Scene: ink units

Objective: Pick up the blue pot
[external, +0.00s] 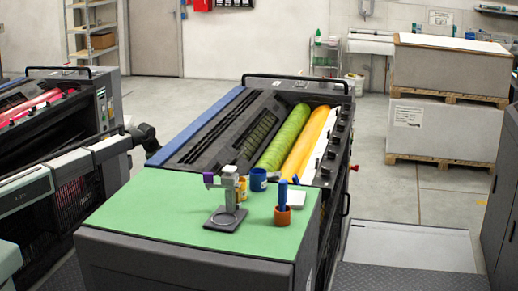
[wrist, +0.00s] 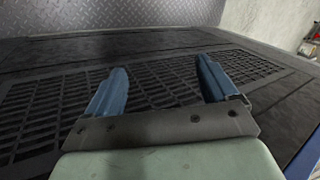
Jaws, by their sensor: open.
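The blue pot (external: 258,179) stands upright on the green top of the press in the external view, near the edge by the rollers. It has a pale label on its side. The wrist view does not show the pot. My gripper (wrist: 162,68) shows in the wrist view with its two blue fingers spread wide apart and nothing between them. Beyond the fingers lies a dark panel with black grating (wrist: 165,85). I cannot make out my gripper in the external view.
A yellow pot (external: 241,189) stands just left of the blue pot. A grey stand (external: 227,212) is in front, and an orange cup (external: 282,216) holding a blue tool is to the right. A white block (external: 296,198) lies nearby. The green top (external: 150,205) is clear at left.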

